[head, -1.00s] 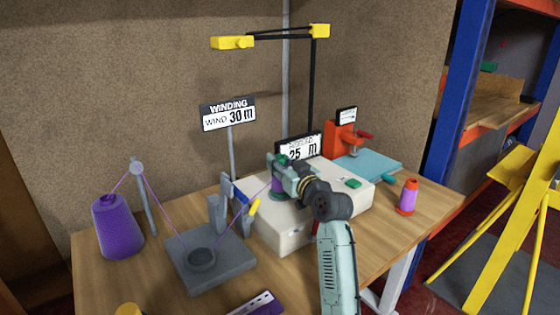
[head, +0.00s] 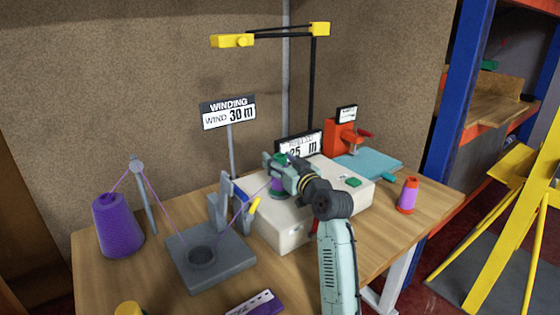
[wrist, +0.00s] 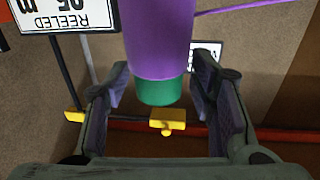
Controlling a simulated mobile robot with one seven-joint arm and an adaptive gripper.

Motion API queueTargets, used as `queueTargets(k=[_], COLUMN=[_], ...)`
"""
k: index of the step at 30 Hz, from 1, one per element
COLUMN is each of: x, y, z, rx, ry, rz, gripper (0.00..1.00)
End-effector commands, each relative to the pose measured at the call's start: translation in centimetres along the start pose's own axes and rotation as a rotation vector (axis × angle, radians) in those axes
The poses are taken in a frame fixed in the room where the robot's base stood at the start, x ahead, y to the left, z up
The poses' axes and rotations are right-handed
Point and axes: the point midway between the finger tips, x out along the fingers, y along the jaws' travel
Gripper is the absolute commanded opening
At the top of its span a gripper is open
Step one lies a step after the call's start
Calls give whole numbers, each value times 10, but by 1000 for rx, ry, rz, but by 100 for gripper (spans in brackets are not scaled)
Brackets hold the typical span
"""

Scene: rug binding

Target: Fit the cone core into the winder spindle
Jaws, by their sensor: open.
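A purple-wound cone core (head: 276,186) with green ends stands upright on top of the cream winder box (head: 290,232). A purple thread runs to it from the left. My gripper (head: 273,168) is at the core, near its upper part. In the wrist view the purple core (wrist: 159,40) and its green end (wrist: 160,92) lie between my open fingers, with a gap on each side. The spindle is hidden under the core, so I cannot tell how the core is seated.
A large purple yarn cone (head: 118,226) and a grey thread-guide base (head: 222,262) stand at the left. A "Wind 30 m" sign (head: 228,112) rises behind. An orange-and-purple core (head: 408,195) stands at the right. A red clamp device (head: 342,138) is at the back beside a blue mat (head: 380,162).

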Motion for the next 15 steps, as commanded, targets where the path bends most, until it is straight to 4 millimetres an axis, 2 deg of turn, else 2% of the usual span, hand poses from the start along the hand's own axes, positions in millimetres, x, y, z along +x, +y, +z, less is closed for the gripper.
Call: queueTargets(k=[9,15], x=[-66,-101], y=[2,1], z=[4,3], rx=[-1,-1], ry=[4,2], rz=[5,4], gripper=[50,50])
